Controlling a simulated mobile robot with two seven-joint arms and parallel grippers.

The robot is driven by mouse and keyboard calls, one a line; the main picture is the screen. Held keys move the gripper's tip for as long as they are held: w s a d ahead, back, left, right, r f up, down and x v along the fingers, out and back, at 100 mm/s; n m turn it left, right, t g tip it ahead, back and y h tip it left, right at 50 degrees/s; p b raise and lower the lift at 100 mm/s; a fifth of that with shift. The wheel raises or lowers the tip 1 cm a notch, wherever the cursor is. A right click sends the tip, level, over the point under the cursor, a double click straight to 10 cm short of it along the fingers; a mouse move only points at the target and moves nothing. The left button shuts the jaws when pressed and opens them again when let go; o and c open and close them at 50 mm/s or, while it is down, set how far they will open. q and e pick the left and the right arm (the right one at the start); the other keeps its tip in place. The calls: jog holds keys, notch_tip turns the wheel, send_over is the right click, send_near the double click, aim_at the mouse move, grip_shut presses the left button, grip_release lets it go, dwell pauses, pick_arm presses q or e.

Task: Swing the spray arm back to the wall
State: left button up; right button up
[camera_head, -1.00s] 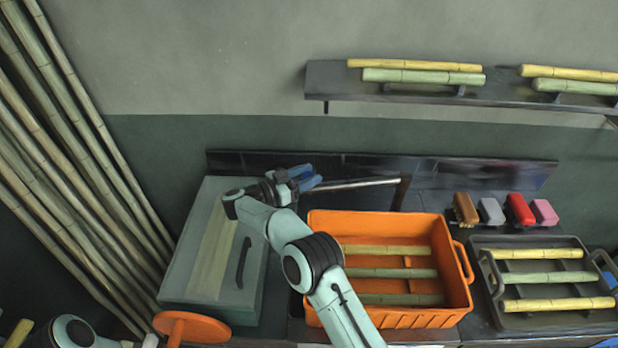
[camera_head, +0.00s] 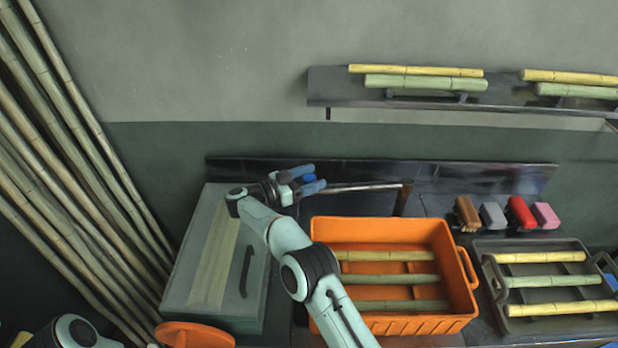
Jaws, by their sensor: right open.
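The spray arm (camera_head: 362,187) is a thin pale bar. It runs nearly level from the blue fingers to a brown upright post (camera_head: 403,199) at its right, in front of the dark back panel. My right gripper (camera_head: 314,180) is at the bar's left end, with its blue fingers open and pointing right. The bar's left end shows at or just behind the fingers; I cannot tell whether they touch it. My left arm shows only partly at the lower left, and its gripper is out of view.
A grey-green lidded box (camera_head: 190,285) stands left of my right arm. An orange crate (camera_head: 463,295) with cane pieces stands below the bar. A dark tray (camera_head: 490,262) with canes and several coloured blocks (camera_head: 492,215) are at the right. A wall shelf (camera_head: 335,92) hangs above.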

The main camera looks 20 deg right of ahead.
jog(key=a, duration=0.5)
jog(key=s+a, duration=0.1)
jog(key=a, duration=0.1)
jog(key=shift+a, duration=0.25)
